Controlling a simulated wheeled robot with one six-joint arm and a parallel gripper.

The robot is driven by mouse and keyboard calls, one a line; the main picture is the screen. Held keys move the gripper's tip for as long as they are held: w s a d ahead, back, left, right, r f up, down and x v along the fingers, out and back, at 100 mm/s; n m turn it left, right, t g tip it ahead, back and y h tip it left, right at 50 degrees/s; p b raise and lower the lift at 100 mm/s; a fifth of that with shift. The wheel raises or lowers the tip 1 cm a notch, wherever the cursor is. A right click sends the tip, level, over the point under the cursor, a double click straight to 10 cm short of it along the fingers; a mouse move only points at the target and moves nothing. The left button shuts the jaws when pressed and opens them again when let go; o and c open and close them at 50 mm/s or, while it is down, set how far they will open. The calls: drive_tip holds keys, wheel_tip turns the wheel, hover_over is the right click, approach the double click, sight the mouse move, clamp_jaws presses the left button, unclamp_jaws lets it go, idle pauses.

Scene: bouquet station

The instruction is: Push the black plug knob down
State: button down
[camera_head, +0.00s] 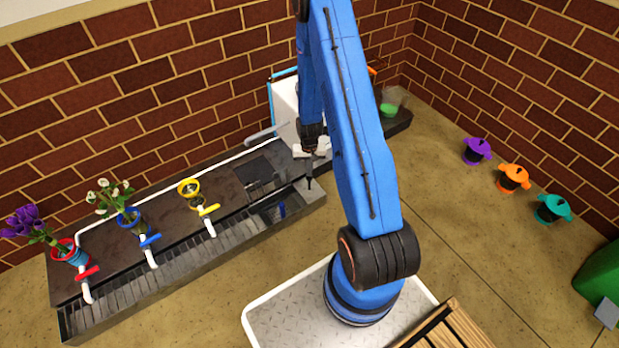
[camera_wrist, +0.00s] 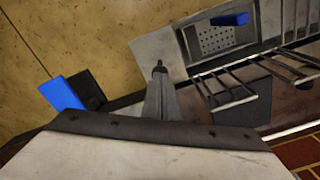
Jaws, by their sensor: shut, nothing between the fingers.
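My gripper (camera_head: 310,184) points down over the right end of the dark counter, at the metal ledge (camera_head: 316,193) beside the sink basin. In the wrist view its closed fingers (camera_wrist: 160,70) form a narrow grey wedge with a dark tip, over the light metal ledge (camera_wrist: 150,48). The fingers are shut and look empty. I cannot make out the black plug knob separately; it may be hidden by or merge with the dark fingertips. I cannot tell whether the tips touch anything.
A blue block (camera_wrist: 230,19) lies in the sink basin with its perforated floor (camera_wrist: 215,38). A wire rack (camera_wrist: 228,88) is beside it. A white panel (camera_head: 284,105) stands behind my gripper.

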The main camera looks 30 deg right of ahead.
drive_tip(key=shift+f, duration=0.15)
drive_tip(key=shift+f, duration=1.9)
drive_tip(key=shift+r, duration=4.55)
